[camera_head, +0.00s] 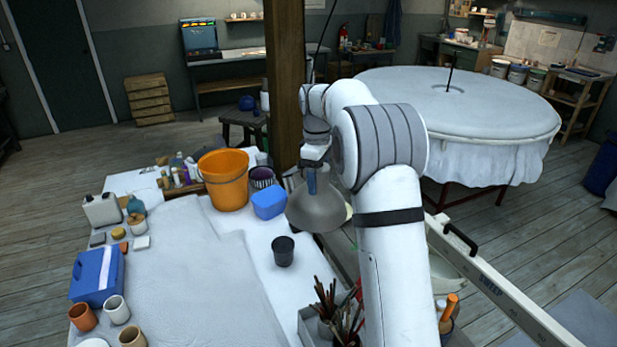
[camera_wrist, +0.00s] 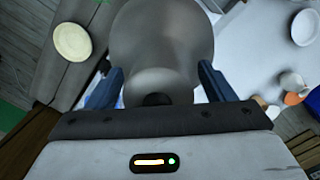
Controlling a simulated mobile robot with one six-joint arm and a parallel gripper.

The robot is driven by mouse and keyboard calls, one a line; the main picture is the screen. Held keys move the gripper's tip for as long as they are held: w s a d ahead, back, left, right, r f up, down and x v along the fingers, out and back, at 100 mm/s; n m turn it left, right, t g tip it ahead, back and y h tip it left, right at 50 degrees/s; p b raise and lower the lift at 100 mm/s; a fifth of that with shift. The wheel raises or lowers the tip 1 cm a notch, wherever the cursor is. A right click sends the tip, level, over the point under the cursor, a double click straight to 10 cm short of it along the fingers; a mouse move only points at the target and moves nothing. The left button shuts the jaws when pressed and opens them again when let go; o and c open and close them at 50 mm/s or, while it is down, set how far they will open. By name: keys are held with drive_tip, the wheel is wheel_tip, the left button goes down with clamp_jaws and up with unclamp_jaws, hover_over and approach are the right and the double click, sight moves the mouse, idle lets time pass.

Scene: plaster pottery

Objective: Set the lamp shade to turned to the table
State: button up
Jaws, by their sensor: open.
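The lamp shade (camera_head: 318,212) is a grey dome beside the wooden post, above the right edge of the white-covered table (camera_head: 200,265). Its wide opening appears to face mostly down, tilted a little to the right. My gripper (camera_head: 311,180) is at the narrow upper part of the shade. In the wrist view the shade (camera_wrist: 162,40) fills the middle, and the two blue fingers of my gripper (camera_wrist: 160,85) stand apart on either side of its narrow neck. I cannot tell whether a finger touches it. The shade's inside is hidden.
An orange bucket (camera_head: 223,180), a blue container (camera_head: 269,203) and a dark cup (camera_head: 283,251) stand left of the shade. A holder of brushes (camera_head: 338,315) is below it. The wooden post (camera_head: 285,80) is close behind my gripper. A large round covered table (camera_head: 455,105) stands right.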

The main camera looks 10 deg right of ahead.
drive_tip(key=shift+r, duration=0.1)
drive_tip(key=r, duration=0.3)
drive_tip(key=r+b, duration=0.1)
drive_tip(key=r, duration=0.3)
drive_tip(key=shift+w+a+r, duration=0.1)
drive_tip(key=shift+a+r, duration=0.1)
drive_tip(key=shift+r, duration=0.1)
